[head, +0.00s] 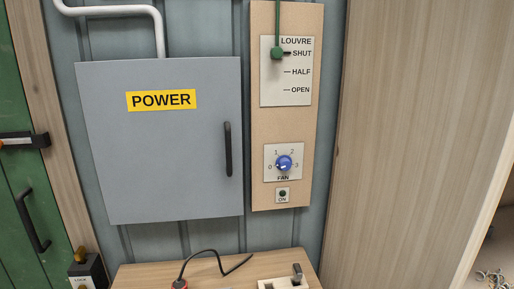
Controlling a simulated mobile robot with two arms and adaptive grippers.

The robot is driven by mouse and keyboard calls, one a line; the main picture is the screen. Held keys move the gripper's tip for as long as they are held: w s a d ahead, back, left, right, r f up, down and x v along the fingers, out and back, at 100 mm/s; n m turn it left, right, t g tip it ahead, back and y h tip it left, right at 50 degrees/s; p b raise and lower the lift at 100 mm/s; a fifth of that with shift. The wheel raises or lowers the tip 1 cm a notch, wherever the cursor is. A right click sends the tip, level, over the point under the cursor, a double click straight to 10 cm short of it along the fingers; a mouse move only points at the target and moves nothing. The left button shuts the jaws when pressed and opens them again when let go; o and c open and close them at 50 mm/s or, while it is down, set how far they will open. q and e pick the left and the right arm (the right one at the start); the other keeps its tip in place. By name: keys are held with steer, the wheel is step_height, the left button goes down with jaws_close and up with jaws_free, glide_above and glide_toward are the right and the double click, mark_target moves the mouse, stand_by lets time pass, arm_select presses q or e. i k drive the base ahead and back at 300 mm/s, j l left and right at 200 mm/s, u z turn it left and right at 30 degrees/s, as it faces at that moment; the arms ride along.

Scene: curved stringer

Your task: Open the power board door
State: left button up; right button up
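The power board (160,165) is a grey box on the wall with a yellow POWER label (161,100). Its flat door looks shut, flush along its edges. A black vertical handle (228,149) sits near the door's right edge. Neither of my grippers shows in the head view, so nothing is seen touching the handle or door. What is inside the board is hidden.
Right of the door is a wooden panel with a louvre plate (290,72), green lever and blue fan knob (284,162). A wooden bench (225,268) with a black cable stands below. A green door (22,180) is at left, a tall wooden panel (415,140) at right.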

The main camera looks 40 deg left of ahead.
mark_target(165, 136)
steer(key=u, duration=1.8)
